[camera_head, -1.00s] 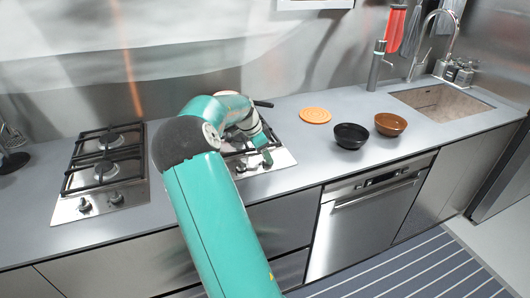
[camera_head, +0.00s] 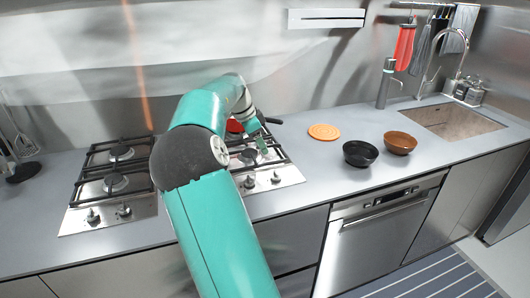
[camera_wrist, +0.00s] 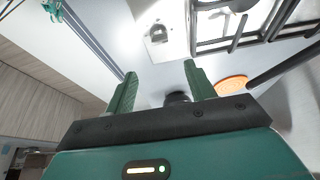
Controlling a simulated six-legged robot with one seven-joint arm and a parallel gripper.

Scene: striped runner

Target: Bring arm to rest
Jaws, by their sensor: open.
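My teal arm rises from the bottom of the head view and bends over the right-hand stove burners. My gripper (camera_head: 262,146) is partly hidden behind the arm there, above the right hob. In the wrist view, my gripper (camera_wrist: 158,88) shows two green fingers spread apart with nothing between them. The right hob (camera_head: 262,178) is partly covered by the arm. A red pan (camera_head: 235,126) with a dark handle sits on it, mostly hidden.
An orange round trivet (camera_head: 323,132), a black bowl (camera_head: 360,153) and a brown bowl (camera_head: 399,142) stand on the counter (camera_head: 300,155) right of the hob. A left hob (camera_head: 115,183), a sink (camera_head: 450,120) and a dishwasher (camera_head: 375,235) also show. Counter between the hobs and bowls is clear.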

